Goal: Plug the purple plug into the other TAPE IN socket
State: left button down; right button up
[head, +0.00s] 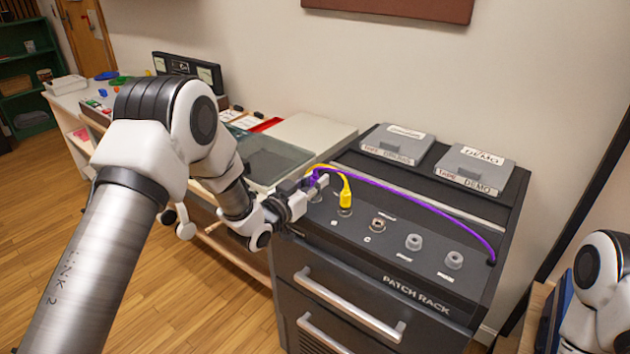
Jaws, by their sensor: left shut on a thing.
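The purple plug (313,179) is at the left end of the row of sockets on the patch rack (440,268). My left gripper (307,184) is shut on it from the left. Its purple cable (430,205) runs right to the rack's far right edge. Whether the plug sits in a socket or just above one is hidden by the gripper. A yellow plug (345,198) stands upright in a socket beside it. An open socket (377,225) and two grey capped sockets (413,242) (454,260) lie to the right. Socket labels are too small to read. My right gripper is not in view.
Two grey boxes (397,144) (474,169), one labelled DEMO, rest on the rack's back. The yellow cable arches close to my left gripper. A bench with a glass-topped deck (270,157) stands left of the rack. The wall is behind.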

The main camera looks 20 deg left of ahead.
pick_arm(q)
jog(key=shift+f, duration=0.2)
jog(key=c, duration=1)
grip_release()
jog(key=shift+o, duration=0.2)
jog(key=shift+s, duration=0.1)
jog(key=v, duration=1.1)
jog(key=shift+s, duration=0.4)
jog(key=shift+a+r, duration=0.1)
jog(key=shift+a, duration=0.05)
